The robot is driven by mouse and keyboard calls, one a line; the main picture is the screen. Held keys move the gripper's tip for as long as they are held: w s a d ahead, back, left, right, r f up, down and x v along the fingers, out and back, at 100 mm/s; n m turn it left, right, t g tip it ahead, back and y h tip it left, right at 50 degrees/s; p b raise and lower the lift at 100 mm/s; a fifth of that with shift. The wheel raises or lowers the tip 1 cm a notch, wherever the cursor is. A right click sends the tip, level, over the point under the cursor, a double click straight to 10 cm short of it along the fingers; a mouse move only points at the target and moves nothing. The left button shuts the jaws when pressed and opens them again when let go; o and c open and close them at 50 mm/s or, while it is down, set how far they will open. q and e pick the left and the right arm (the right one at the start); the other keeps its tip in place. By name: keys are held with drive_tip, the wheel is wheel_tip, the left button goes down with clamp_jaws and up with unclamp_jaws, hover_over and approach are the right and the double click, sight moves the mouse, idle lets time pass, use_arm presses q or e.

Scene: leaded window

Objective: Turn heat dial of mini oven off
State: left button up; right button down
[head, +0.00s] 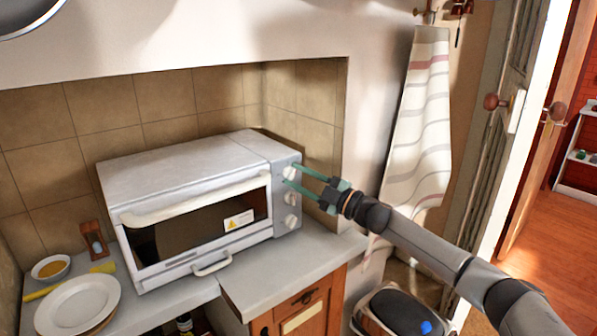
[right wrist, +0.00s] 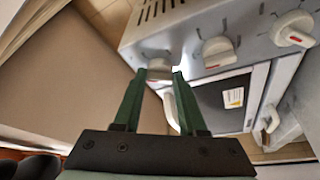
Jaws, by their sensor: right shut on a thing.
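The mini oven (head: 190,170) is a white and grey box on the counter, its door closed. Its right front panel carries three white dials: a top dial (head: 290,173), a middle dial (head: 291,198) and a bottom dial (head: 291,220). Which one sets heat cannot be read. My right gripper (head: 291,175) reaches in from the right, its green fingers on either side of the top dial. In the right wrist view that dial (right wrist: 158,63) sits between the fingertips (right wrist: 161,75), which are closed on it. The other two dials are clear of the fingers. My left gripper is not in view.
White plates (head: 77,305), a small bowl (head: 51,268) and a yellow utensil (head: 42,292) lie left of the oven. A tiled wall (head: 165,105) stands close behind. A striped towel (head: 421,130) hangs at the right, above a bin (head: 402,310).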

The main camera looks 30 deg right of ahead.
drive_tip(key=n+p, duration=0.1)
drive_tip(key=n, duration=0.1)
drive_tip(key=n+g+p, duration=0.1)
drive_tip(key=shift+d+r+n+g, duration=0.1)
drive_tip(key=shift+r+n+g, duration=0.2)
drive_tip(key=shift+n, duration=0.1)
drive_tip(key=shift+n+g+p, duration=0.5)
drive_tip(key=shift+n+p, duration=0.6)
drive_tip(key=shift+n, duration=0.3)
drive_tip(key=shift+f, duration=0.1)
drive_tip(key=shift+c, duration=2.4)
unclamp_jaws()
